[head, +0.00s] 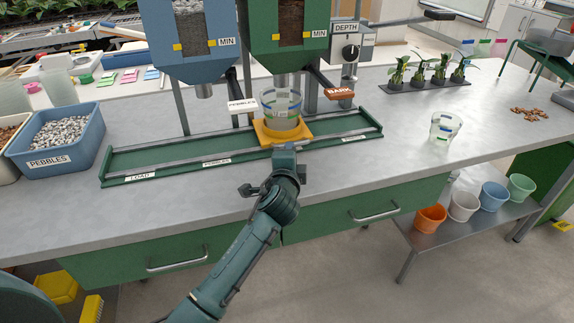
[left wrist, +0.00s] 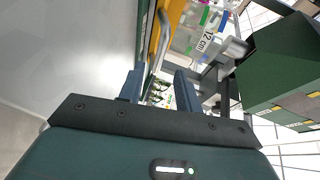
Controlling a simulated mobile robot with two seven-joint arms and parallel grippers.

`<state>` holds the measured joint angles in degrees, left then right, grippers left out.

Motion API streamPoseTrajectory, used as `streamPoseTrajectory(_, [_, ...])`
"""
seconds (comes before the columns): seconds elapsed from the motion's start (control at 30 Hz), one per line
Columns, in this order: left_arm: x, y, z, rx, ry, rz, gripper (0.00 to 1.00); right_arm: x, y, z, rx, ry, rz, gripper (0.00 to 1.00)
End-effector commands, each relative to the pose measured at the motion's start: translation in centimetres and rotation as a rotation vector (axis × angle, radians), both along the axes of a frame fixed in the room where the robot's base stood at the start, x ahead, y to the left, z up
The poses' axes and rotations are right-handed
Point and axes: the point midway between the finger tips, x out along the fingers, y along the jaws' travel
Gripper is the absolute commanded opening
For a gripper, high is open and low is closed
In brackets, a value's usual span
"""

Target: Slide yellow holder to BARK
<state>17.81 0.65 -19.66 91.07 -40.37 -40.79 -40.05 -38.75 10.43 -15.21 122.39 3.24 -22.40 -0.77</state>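The yellow holder (head: 266,138) sits on the green track (head: 165,155) with a clear pot (head: 283,112) upright on it. In the head view it stands in front of the green hopper's spout, right of the track's PEBBLES label (head: 217,162). The green hopper (head: 290,50) has a BARK lever tag (head: 339,93). My left gripper (head: 284,150) is at the holder's near side. In the left wrist view its fingers (left wrist: 159,88) are apart, with the holder's grey handle bar (left wrist: 157,55) showing between them; contact is unclear. My right gripper is not in view.
The blue hopper (head: 190,45) stands left of the green one, with a PEBBLES lever tag (head: 243,104). A blue pebble bin (head: 88,150) is at the left. Another clear pot (head: 444,127) stands at the right, before potted orchids (head: 420,75). The bench front is clear.

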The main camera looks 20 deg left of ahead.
Motion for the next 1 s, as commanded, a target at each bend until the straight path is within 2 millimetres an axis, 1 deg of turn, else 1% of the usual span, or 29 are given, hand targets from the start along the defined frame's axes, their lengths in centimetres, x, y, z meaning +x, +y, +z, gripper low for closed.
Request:
streamPoseTrajectory(0.03, [-1.1, -0.1, 0.2, -0.001, 0.001, 0.000, 0.34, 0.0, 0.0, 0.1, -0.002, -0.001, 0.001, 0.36])
streamPoseTrajectory(0.1, [-2.3, -0.3, 0.4, -0.001, 0.000, -0.001, 0.34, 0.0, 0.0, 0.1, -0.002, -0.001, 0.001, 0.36])
streamPoseTrajectory(0.2, [-3.7, -0.6, 0.7, 0.000, 0.000, 0.000, 0.34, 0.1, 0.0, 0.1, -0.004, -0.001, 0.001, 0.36])
streamPoseTrajectory(0.33, [-4.9, -0.7, 1.0, 0.000, 0.000, 0.001, 0.34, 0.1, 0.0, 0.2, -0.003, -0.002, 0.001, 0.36])
streamPoseTrajectory(0.5, [-5.3, -0.8, 1.1, 0.000, 0.000, 0.001, 0.34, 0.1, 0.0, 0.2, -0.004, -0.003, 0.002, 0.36])
streamPoseTrajectory(1.0, [-5.3, -0.8, 1.0, 0.000, 0.000, 0.001, 0.34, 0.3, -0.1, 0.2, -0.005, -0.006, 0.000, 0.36])
